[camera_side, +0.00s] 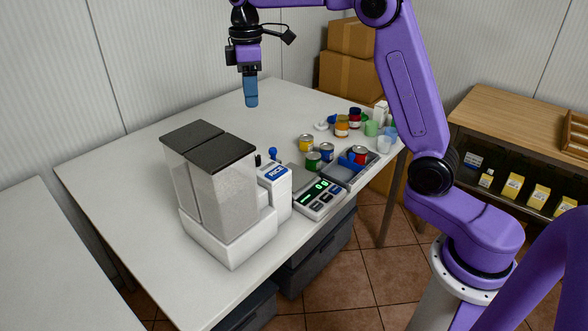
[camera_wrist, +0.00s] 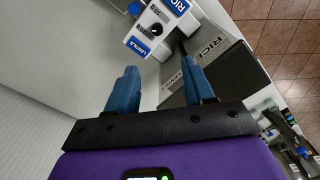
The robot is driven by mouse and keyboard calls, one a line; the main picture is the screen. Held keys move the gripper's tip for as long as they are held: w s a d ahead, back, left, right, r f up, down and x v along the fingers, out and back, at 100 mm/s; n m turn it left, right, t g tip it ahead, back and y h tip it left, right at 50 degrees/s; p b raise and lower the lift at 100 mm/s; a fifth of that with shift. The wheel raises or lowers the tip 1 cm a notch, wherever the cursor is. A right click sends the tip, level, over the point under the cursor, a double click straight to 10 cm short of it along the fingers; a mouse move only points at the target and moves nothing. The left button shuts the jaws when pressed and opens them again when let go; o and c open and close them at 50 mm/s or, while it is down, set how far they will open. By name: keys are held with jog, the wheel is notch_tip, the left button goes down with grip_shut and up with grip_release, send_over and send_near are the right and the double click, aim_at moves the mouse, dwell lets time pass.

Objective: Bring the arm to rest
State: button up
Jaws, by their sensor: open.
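My gripper (camera_side: 251,92) hangs fingers down, high above the back part of the white table, raised clear of everything on it. In the side view its blue fingers line up as one. In the wrist view my gripper (camera_wrist: 160,65) shows two blue fingers spread apart with nothing held between them. My purple arm arches up from its base at the right, beyond the table.
A dispenser with two clear bins and dark lids (camera_side: 209,145) stands at the table's front left. Beside it are a white RICE-labelled unit (camera_side: 274,187), a scale (camera_side: 320,198), a grey tray (camera_side: 345,174) and several jars and cups. Cardboard boxes (camera_side: 345,75) stand behind. The table's back left is bare.

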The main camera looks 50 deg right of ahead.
jog(key=s+a+f+n, duration=0.15)
jog(key=s+a, duration=0.25)
jog(key=s, duration=0.5)
jog(key=s+a+f, duration=0.2)
jog(key=s+a, duration=0.1)
jog(key=s, duration=0.5)
jog(key=s+d+f, duration=0.2)
jog(key=s+f, duration=0.1)
jog(key=s, duration=0.7)
jog(key=s+d+f, duration=0.3)
jog(key=s+f, duration=0.1)
jog(key=s, duration=0.6)
jog(key=shift+s+d+n, duration=0.15)
jog(key=shift+d+n, duration=0.05)
jog(key=shift+n, duration=0.25)
